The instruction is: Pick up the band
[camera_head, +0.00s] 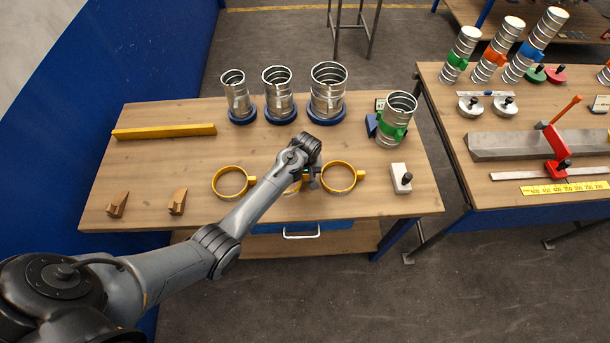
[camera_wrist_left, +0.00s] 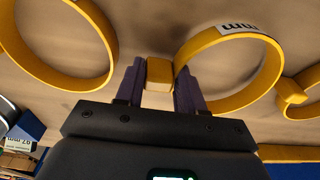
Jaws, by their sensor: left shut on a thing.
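Three yellow ring bands are on the wooden table: a left one (camera_head: 230,194), a middle one (camera_head: 292,189) mostly hidden by my arm, and a right one (camera_head: 342,190). My left gripper (camera_head: 310,180) is at the middle band's right side. In the left wrist view, its two dark fingers (camera_wrist_left: 160,85) are shut on the yellow lug (camera_wrist_left: 160,72) of the middle band (camera_wrist_left: 232,104), which carries a white label. The right band (camera_wrist_left: 104,30) shows at the left there, apart from the fingers. Whether the held band touches the table I cannot tell. My right gripper is not in view.
Behind the bands stand several metal ducts (camera_head: 278,92) on blue bases and a duct with a green band (camera_head: 393,128). A yellow bar (camera_head: 165,132) lies back left, two wooden blocks (camera_head: 178,201) front left. A white block with a black knob (camera_head: 400,178) is at right.

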